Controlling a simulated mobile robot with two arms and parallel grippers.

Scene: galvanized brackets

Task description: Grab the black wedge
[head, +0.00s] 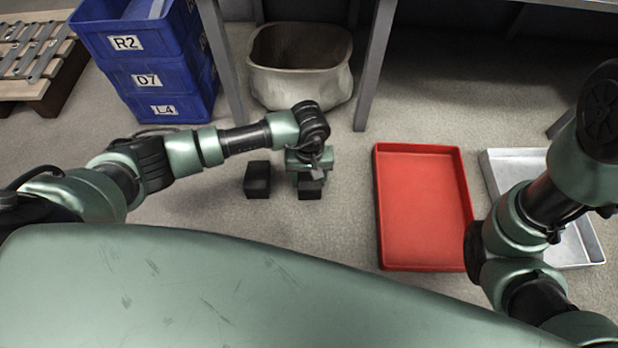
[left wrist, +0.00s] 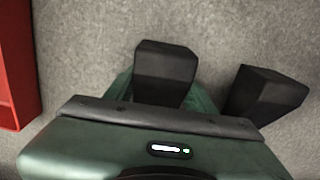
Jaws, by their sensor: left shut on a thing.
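My left gripper (head: 311,172) is low over the floor and shut on a black wedge (head: 310,190). In the left wrist view this black wedge (left wrist: 165,70) sits in front of the green gripper body, with green parts showing at both its sides. The jaws hide part of it. A second black block (head: 258,180) of similar look stands on the floor just left of the gripper, apart from it. In the left wrist view this second block (left wrist: 268,95) shows at the right. My right arm comes in at the right, but its gripper is out of view.
A red tray (head: 383,200) lies on the floor right of the gripper, with a grey metal tray (head: 585,235) beyond it. A pale bin (head: 300,85) stands behind, under a table. Blue crates (head: 165,80) are stacked at the back left, near a pallet (head: 55,95) with metal brackets.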

